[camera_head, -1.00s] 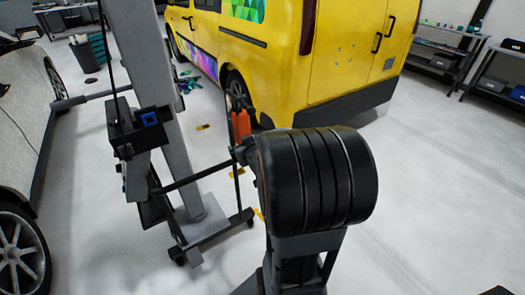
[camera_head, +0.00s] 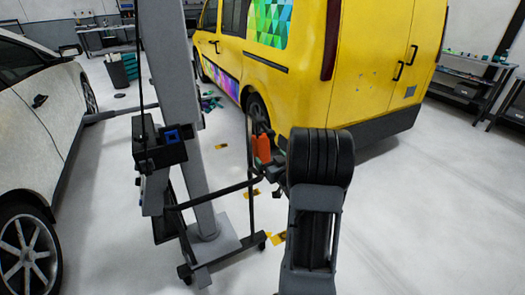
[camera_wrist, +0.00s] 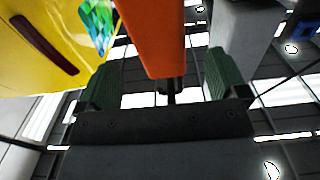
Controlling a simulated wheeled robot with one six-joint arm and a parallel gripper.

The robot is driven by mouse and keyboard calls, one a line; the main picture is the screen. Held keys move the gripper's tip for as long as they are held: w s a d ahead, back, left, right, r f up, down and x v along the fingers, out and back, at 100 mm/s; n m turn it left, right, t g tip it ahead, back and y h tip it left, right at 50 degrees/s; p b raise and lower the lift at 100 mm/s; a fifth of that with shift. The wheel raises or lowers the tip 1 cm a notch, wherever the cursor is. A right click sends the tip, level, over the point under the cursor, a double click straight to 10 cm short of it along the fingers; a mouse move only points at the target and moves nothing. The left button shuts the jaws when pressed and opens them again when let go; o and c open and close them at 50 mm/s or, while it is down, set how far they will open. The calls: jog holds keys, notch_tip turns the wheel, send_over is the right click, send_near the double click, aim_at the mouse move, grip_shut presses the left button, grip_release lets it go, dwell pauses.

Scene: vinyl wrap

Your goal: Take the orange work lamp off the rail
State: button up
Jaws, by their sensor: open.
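The orange work lamp (camera_head: 263,148) stands upright beside the dark rail frame (camera_head: 222,194) of the wheeled stand, in front of the yellow van. In the wrist view the orange lamp (camera_wrist: 154,38) fills the top middle and lies across the gap between the two green finger pads. My gripper (camera_wrist: 165,80) is open, with a pad on either side of the lamp and space visible at both sides. A small dark part shows below the lamp's lower end. In the head view my gripper (camera_head: 272,165) is partly hidden behind my black wrist joint.
The grey lift post (camera_head: 180,100) with a black control box (camera_head: 157,145) stands left of the lamp. The yellow van (camera_head: 300,70) is close behind it. A white car (camera_head: 40,110) is at the left. Open floor lies at the right.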

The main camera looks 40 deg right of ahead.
aim_at(264, 147)
jog(key=shift+w+d+p, duration=0.2)
jog(key=shift+w+p, duration=0.05)
jog(key=shift+w, duration=1.35)
jog(key=shift+w+d+p, duration=0.2)
jog(key=shift+w, duration=1.35)
jog(key=c, duration=1.2)
jog(key=shift+r, duration=0.25)
jog(key=shift+r+p, duration=0.6)
jog(key=shift+r, duration=0.35)
jog(key=shift+w+a+b, duration=0.25)
jog(key=shift+a+b, duration=0.55)
jog(key=shift+a, duration=1.2)
jog(key=shift+w+a+b, duration=0.3)
jog(key=shift+a+b, duration=0.45)
jog(key=shift+a, duration=1.2)
jog(key=shift+w+a+b, duration=0.25)
jog(key=shift+a+b, duration=0.55)
jog(key=shift+a, duration=1.2)
